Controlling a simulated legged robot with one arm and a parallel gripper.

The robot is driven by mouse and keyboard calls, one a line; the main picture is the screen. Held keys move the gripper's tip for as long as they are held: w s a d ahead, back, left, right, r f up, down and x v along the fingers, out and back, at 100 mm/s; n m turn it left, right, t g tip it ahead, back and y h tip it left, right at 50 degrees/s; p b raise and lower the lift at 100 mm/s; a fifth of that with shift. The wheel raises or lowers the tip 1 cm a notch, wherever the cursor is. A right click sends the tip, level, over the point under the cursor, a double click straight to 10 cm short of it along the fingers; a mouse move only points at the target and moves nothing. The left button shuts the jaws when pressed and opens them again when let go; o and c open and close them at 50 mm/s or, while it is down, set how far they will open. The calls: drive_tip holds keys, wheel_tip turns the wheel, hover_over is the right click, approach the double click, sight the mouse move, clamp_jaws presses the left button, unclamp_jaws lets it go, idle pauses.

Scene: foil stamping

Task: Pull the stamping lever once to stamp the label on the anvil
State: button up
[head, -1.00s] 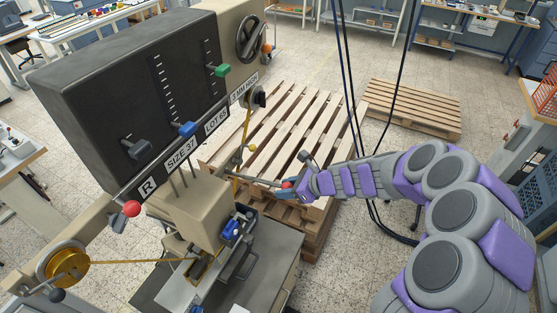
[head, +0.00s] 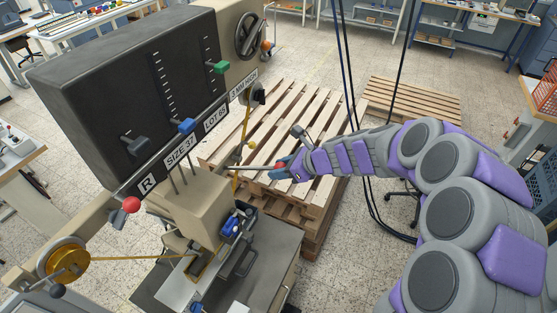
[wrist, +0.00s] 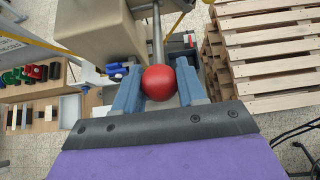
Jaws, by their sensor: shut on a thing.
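The stamping lever is a thin metal rod (head: 255,168) reaching right from the beige press head (head: 192,208). It ends in a red ball knob (wrist: 158,84). My gripper (head: 281,168) is shut on this knob, and in the wrist view its two blue fingers (wrist: 158,78) stand on either side of the ball. In the head view my gripper mostly hides the knob. The anvil area (head: 198,266) lies below the press head, with a pale plate (head: 174,291) in front. I cannot make out the label there.
The dark machine housing (head: 110,95) with sliders stands at the left. A smaller red knob (head: 132,204) and gold foil reel (head: 65,262) are at lower left. Stacked pallets (head: 320,130) stand behind my gripper. Black cables (head: 355,130) hang behind my arm.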

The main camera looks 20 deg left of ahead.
drive_tip(key=shift+w+a+r, duration=0.1)
drive_tip(key=shift+a+r, duration=0.35)
drive_tip(key=shift+r, duration=0.45)
drive_tip(key=shift+w+a+r, duration=0.1)
drive_tip(key=shift+a+r, duration=0.35)
drive_tip(key=shift+r, duration=0.4)
drive_tip(key=o, duration=0.9)
drive_tip(key=shift+c, duration=0.2)
drive_tip(key=o, duration=0.3)
drive_tip(key=shift+a+f, duration=0.15)
drive_tip(key=shift+a, duration=0.05)
drive_tip(key=shift+o, duration=0.7)
drive_tip(key=shift+a, duration=0.15)
drive_tip(key=shift+s, duration=0.1)
drive_tip(key=shift+d+r, duration=0.2)
drive_tip(key=shift+d, duration=0.2)
drive_tip(key=w+b+v, duration=0.1)
drive_tip(key=b+v, duration=0.1)
drive_tip(key=v, duration=1.4)
drive_tip(key=shift+s, duration=0.45)
